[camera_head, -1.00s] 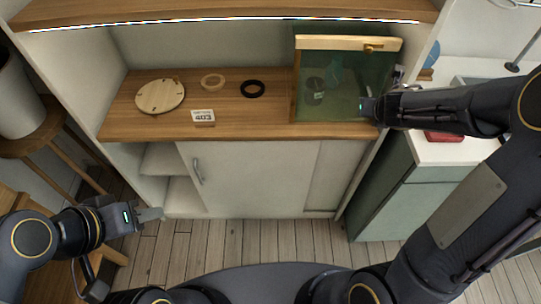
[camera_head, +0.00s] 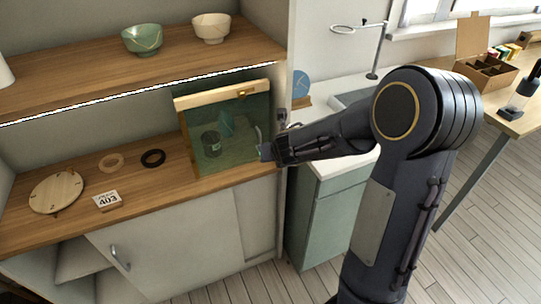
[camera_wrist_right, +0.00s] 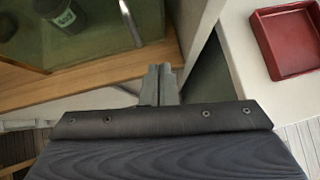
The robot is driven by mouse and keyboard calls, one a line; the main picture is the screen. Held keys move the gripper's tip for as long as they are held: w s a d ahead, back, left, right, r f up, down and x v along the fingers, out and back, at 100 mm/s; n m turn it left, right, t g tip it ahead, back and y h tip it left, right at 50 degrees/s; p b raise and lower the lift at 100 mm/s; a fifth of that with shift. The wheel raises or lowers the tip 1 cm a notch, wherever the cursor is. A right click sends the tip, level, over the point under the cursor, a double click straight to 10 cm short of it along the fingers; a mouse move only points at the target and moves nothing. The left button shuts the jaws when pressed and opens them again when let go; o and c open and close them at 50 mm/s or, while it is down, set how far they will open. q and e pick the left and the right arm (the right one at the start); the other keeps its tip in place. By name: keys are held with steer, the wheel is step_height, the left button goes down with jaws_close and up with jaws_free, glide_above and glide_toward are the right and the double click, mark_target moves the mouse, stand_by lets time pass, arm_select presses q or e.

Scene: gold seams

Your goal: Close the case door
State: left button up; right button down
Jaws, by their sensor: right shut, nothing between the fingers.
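The case (camera_head: 186,140), with a wooden frame and greenish glass, stands at the right end of the wooden shelf. Its glass door (camera_head: 235,142) faces the front, and a dark cup shows through it. A slim metal handle (camera_wrist_right: 130,22) runs along the door's edge in the right wrist view. I cannot tell whether the door is fully against the frame. My right gripper (camera_head: 266,152) is shut and empty, at the lower right edge of the case. In the right wrist view its fingertips (camera_wrist_right: 160,72) are close to the shelf edge; contact is unclear. My left gripper is out of view.
A round wooden disc (camera_head: 57,192), a tan ring (camera_head: 111,162), a black ring (camera_head: 153,158) and a card marked 403 (camera_head: 107,200) lie left of the case. Two bowls stand on the upper shelf (camera_head: 80,75). A red tray (camera_wrist_right: 290,40) lies on the right counter.

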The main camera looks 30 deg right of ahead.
steer(key=s+d+r+m+p, duration=0.2)
steer(key=s+r+m+p, duration=0.3)
steer(key=s+r+m, duration=0.6)
steer(key=s+a+m+g+y, duration=0.1)
steer(key=s+a+m+y, duration=0.2)
steer(key=s+a+m, duration=0.4)
steer(key=s+a+r+m+g+y, duration=0.1)
steer(key=s+a+m, duration=0.6)
steer(key=m, duration=0.9)
steer(key=s+g+y, duration=0.1)
steer(key=s+y, duration=0.1)
steer(key=s, duration=0.1)
steer(key=shift+s+m, duration=0.35)
steer(key=shift+m, duration=0.05)
steer(key=c, duration=2.2)
jaws_free()
